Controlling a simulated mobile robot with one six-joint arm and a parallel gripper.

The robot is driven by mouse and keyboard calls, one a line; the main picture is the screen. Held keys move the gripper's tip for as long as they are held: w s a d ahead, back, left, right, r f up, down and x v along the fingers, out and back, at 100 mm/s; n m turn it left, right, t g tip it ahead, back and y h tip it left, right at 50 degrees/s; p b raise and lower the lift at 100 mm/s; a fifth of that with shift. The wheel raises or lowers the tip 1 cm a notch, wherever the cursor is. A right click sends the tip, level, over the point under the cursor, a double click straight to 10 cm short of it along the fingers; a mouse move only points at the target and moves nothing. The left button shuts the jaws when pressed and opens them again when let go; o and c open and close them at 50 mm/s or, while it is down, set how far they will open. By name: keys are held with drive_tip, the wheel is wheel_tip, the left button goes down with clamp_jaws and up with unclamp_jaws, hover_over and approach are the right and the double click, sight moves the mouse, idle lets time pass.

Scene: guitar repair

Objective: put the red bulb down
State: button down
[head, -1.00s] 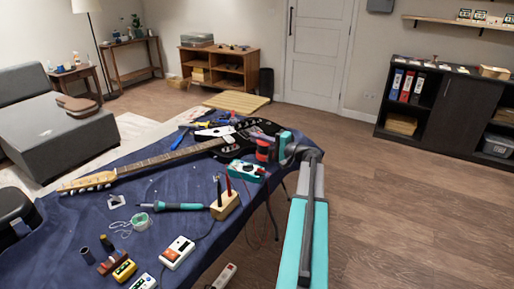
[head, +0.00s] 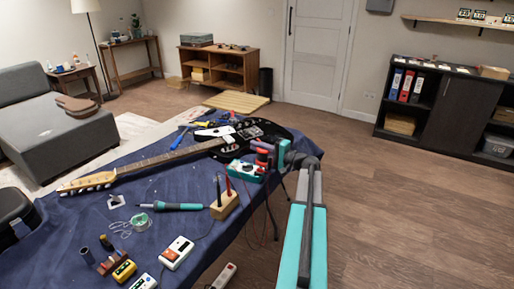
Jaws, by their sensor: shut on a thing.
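My gripper (head: 264,154) is at the far right end of the blue-covered table, shut on the small red bulb (head: 262,160). The bulb is partly hidden by the fingers. It is just above or against the teal meter (head: 244,170); I cannot tell whether they touch. The black electric guitar (head: 231,145) lies right behind the gripper.
A wooden block (head: 224,205) with upright red and black tools stands nearer on the table (head: 190,221). Open floor lies to the right.

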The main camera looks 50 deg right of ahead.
drive_tip(key=shift+f, duration=0.1)
drive_tip(key=c, duration=1.9)
unclamp_jaws()
drive_tip(key=shift+o, duration=0.2)
drive_tip(key=shift+r, duration=0.2)
drive_tip(key=s+d, duration=0.2)
drive_tip(key=s, duration=1)
drive_tip(key=shift+b, duration=0.4)
drive_tip(key=shift+f, duration=0.1)
